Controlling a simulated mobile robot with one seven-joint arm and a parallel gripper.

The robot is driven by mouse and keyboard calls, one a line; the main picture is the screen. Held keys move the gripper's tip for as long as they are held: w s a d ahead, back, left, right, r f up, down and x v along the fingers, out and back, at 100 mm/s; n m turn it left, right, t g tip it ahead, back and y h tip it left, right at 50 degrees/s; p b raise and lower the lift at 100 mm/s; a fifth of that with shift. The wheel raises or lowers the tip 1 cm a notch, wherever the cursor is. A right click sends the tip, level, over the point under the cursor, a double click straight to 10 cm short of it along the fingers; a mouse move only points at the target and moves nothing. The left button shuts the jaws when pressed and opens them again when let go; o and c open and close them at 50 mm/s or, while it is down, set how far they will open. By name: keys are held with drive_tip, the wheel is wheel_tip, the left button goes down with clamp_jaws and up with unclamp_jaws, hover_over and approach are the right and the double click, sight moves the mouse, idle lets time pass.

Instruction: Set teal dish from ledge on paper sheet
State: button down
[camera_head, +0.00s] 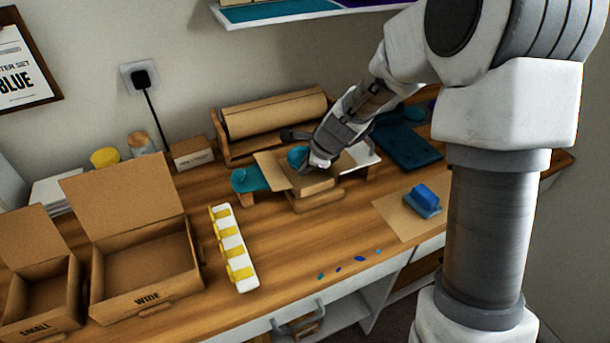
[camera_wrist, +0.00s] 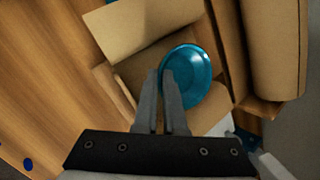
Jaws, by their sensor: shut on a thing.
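The teal dish (camera_head: 298,155) is in my gripper (camera_head: 314,163), above a small open cardboard box (camera_head: 312,187) near the middle of the bench. In the wrist view the round, glossy dish (camera_wrist: 196,68) shows its hollow side, and the two fingers (camera_wrist: 160,73) are close together at its left rim. The fingers partly cover that rim. A flat brown paper sheet (camera_head: 392,220) lies near the bench's front edge, right of the box. A blue block (camera_head: 425,197) on a darker blue base sits on the sheet's right part; its left part is bare.
A brown paper roll in a wooden holder (camera_head: 225,148) stands behind the box. A white strip with yellow pieces (camera_head: 233,250) and an open WIDE box (camera_head: 145,270) are to the left. A dark teal tray (camera_head: 408,145) lies behind the sheet. Small blue spots mark the front edge.

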drive_tip(key=shift+f+b, duration=0.3)
drive_tip(key=shift+f, duration=0.9)
drive_tip(key=shift+f, duration=0.25)
drive_tip(key=c, duration=1.3)
unclamp_jaws()
drive_tip(key=shift+r, duration=0.1)
drive_tip(key=shift+r, duration=0.1)
